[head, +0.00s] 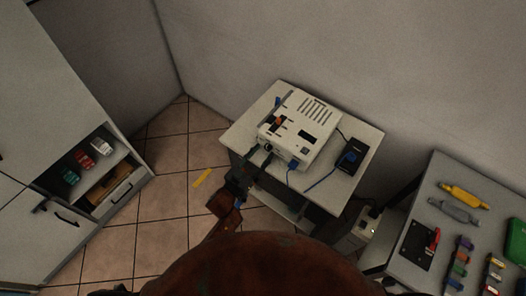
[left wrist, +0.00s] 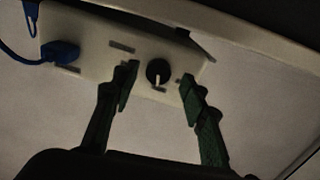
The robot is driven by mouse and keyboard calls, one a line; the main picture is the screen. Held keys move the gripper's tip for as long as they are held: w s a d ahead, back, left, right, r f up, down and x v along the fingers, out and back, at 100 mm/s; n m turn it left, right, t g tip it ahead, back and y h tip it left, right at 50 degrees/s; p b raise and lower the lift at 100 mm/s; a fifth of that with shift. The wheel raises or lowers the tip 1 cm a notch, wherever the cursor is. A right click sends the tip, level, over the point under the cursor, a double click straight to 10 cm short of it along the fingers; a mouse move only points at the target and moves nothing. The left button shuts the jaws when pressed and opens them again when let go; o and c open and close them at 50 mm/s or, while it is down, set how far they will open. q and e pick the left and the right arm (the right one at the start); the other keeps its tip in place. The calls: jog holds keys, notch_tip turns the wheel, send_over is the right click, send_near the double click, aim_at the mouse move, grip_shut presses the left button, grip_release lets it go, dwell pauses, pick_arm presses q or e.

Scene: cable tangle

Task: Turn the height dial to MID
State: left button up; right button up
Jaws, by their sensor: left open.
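A round black dial (left wrist: 158,71) with a white pointer line sits on the pale front panel (left wrist: 95,38) of a device in the left wrist view. The line points downward in that picture. My left gripper (left wrist: 160,80) is open, with one dark green finger on each side of the dial and a gap to each. The device is a white box (head: 315,106) on a small table (head: 369,140) in the head view. There my left gripper (head: 257,163) is dark and partly hard to make out at the device's near side. The dial's lettering is not readable. My right gripper is not in view.
A blue plug (left wrist: 63,52) and cable stand beside the dial. A side table (head: 450,225) with coloured items stands at right, a cabinet (head: 45,90) at left. Tiled floor lies between.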

pick_arm(q)
jog(key=v, duration=1)
jog(key=shift+s+a, duration=0.15)
jog(key=shift+s, duration=0.1)
jog(key=shift+f, duration=0.1)
jog(key=s+a+f+n+g+y, duration=0.15)
jog(key=s+a+f+y, duration=0.35)
jog(key=f, duration=0.8)
jog(key=s+a+f+n+g+y, duration=0.1)
jog(key=s+a+f+g, duration=0.15)
jog(key=a+f, duration=0.8)
jog(key=s+a+f+n+g+y, duration=0.15)
jog(key=s+a+f, duration=0.3)
jog(key=f, duration=1.05)
jog(key=s+a+f+n+g+y, duration=0.1)
jog(key=s+a+f+g, duration=0.15)
jog(key=s+f, duration=0.6)
jog(key=s+a+f+g+y, duration=0.25)
jog(key=s+f, duration=0.25)
jog(key=s, duration=0.6)
jog(key=s+a+f+g, duration=0.1)
jog(key=s+f, duration=0.1)
jog(key=s, duration=0.7)
jog(key=s+a+f+g, duration=0.1)
jog(key=s+f+g, duration=0.1)
jog(key=s, duration=0.7)
jog(key=shift+s+f+n, duration=0.3)
jog(key=shift+f+n, duration=0.05)
jog(key=shift+n, duration=0.05)
